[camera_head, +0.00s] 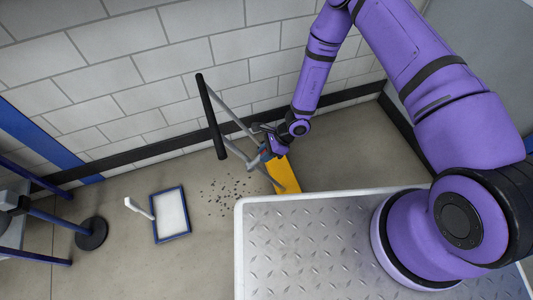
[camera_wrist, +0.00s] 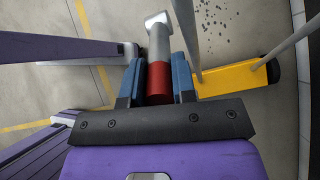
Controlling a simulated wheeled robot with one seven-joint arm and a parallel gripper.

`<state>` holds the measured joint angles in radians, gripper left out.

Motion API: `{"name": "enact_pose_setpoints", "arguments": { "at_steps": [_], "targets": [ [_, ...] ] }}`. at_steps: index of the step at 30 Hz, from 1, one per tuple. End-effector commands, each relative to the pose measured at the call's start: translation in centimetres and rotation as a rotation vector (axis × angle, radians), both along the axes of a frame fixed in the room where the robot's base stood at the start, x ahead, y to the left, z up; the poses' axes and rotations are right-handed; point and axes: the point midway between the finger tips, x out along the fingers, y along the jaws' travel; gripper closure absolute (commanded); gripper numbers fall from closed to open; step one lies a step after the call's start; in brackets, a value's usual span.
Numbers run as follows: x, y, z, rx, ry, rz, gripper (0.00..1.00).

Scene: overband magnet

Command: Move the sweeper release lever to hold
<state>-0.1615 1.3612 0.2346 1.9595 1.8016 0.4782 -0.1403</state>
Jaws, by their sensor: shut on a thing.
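The sweeper stands on the floor by the wall. It has a yellow body (camera_head: 283,174), grey poles and a black handle bar (camera_head: 212,118); its yellow body also shows in the wrist view (camera_wrist: 232,79). The release lever has a red grip (camera_wrist: 159,82) and what looks like a light grey shaft (camera_wrist: 159,42) beyond it. My gripper (camera_wrist: 154,88) is shut on the red grip, one blue finger on each side. In the head view my gripper (camera_head: 265,154) is beside the sweeper's poles, and the lever is mostly hidden there. No hold marking is readable.
Dark bits (camera_head: 228,193) lie scattered on the floor left of the sweeper. A blue-rimmed white tray (camera_head: 187,225) and a white-handled tool (camera_head: 138,208) are further left. A post with a round black base (camera_head: 91,234) stands at far left. The block wall is close behind.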

Motion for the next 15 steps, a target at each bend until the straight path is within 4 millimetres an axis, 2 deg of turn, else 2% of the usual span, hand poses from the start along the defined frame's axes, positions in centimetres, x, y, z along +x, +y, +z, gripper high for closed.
{"name": "enact_pose_setpoints", "arguments": {
  "at_steps": [14, 15],
  "targets": [
    [0.03, 0.10, 0.10, -0.014, -0.005, -0.001, 1.00],
    [0.03, 0.11, 0.09, -0.013, -0.005, -0.001, 0.68]
  ]
}}
